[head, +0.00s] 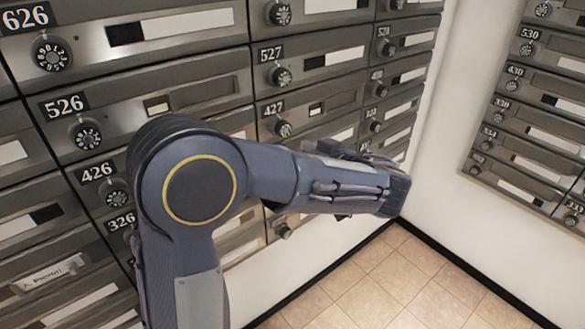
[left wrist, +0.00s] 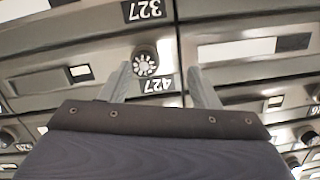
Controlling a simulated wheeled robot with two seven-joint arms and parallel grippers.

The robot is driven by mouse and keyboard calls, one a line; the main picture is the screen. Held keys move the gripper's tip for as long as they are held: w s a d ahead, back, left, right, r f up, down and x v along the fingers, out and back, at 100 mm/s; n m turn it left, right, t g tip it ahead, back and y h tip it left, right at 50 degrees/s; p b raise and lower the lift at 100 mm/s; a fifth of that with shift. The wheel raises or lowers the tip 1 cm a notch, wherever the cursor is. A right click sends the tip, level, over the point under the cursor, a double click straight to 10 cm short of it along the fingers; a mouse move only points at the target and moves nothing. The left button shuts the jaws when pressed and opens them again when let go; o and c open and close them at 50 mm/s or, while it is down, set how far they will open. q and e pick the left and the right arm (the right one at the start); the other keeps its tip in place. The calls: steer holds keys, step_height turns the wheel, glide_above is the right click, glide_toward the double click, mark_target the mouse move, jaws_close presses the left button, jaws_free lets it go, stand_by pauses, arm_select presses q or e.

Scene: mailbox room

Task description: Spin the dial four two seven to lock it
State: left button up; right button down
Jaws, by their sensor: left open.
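The round dial of mailbox 427 (head: 283,128) shows in the head view above my left arm, under its number plate. In the left wrist view, which is upside down, the same dial (left wrist: 145,63) is black with a pale numbered face, and the 427 plate (left wrist: 166,83) is just below it. My left gripper (left wrist: 160,68) is open and empty, its grey fingers pointing toward the mailbox wall. The dial lies between the fingertips in the picture, closer to the left one. I cannot tell the depth gap.
Neighbouring boxes have similar dials, such as 527 (head: 281,76) above and 426 (head: 116,197) to the left. Another mailbox bank (head: 530,110) hangs on the right wall. The tiled floor (head: 385,285) is clear at lower right.

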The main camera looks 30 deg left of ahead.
mark_target(286, 130)
arm_select(q)
steer(key=shift+n+t+y, duration=0.5)
steer(key=shift+t+y, duration=0.1)
steer(key=w+a, duration=0.4)
steer(key=shift+w+a+r, duration=0.15)
steer(key=shift+a+r, duration=0.15)
arm_select(e)
steer(key=shift+s+f, duration=0.1)
steer(key=shift+f, duration=0.45)
arm_select(q)
steer(key=c, duration=1)
steer(key=shift+m, duration=0.4)
arm_select(e)
steer(key=shift+f, duration=0.1)
